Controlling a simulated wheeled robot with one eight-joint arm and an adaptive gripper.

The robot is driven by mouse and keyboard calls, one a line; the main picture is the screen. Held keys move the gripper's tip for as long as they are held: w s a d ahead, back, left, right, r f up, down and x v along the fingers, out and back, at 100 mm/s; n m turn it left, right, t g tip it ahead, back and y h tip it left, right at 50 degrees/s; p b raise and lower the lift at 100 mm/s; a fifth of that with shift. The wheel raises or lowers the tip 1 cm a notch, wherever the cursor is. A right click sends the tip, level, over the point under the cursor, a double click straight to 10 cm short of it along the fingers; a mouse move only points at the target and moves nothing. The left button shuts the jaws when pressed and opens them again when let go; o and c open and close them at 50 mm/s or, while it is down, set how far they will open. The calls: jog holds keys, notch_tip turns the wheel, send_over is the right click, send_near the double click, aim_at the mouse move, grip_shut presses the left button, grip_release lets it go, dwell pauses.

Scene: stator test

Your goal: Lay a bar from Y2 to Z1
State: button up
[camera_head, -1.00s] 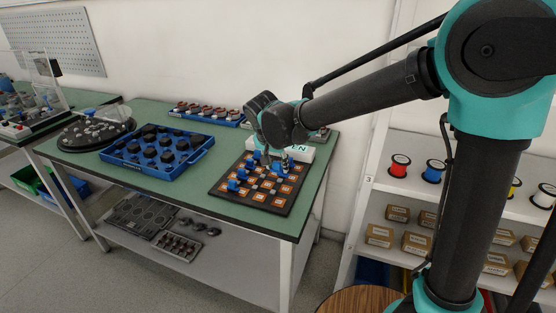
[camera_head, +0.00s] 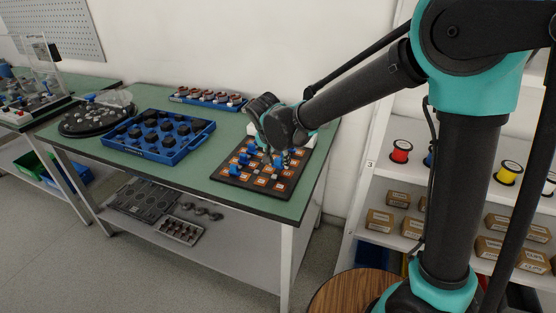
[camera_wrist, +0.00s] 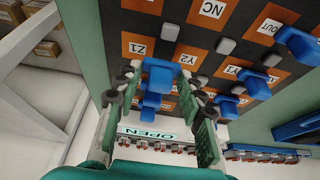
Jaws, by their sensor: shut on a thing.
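My gripper (camera_wrist: 160,74) is shut on a blue bar (camera_wrist: 156,88), which shows between its two fingers in the wrist view. The bar is in front of the dark board (camera_wrist: 215,15), by the orange Z1 plate (camera_wrist: 138,47) and the Y2 plate (camera_wrist: 187,58). I cannot tell whether it touches the board. In the head view my gripper (camera_head: 281,152) is over the back part of the board (camera_head: 236,182) and hides some of it.
A white OPEN sign (camera_wrist: 150,134) stands behind the board. A blue tray (camera_head: 190,152) of black parts is to its left on the green table (camera_head: 225,204). A rack of parts (camera_head: 207,97) lies along the wall. Shelves with spools (camera_head: 401,152) are at right.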

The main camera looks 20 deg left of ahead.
jog(key=shift+s, duration=0.2)
jog(key=shift+f, duration=0.35)
dwell(0.4)
jog(key=shift+f, duration=0.3)
jog(key=o, duration=1.2)
jog(key=v, duration=1.2)
jog(key=shift+w, duration=0.1)
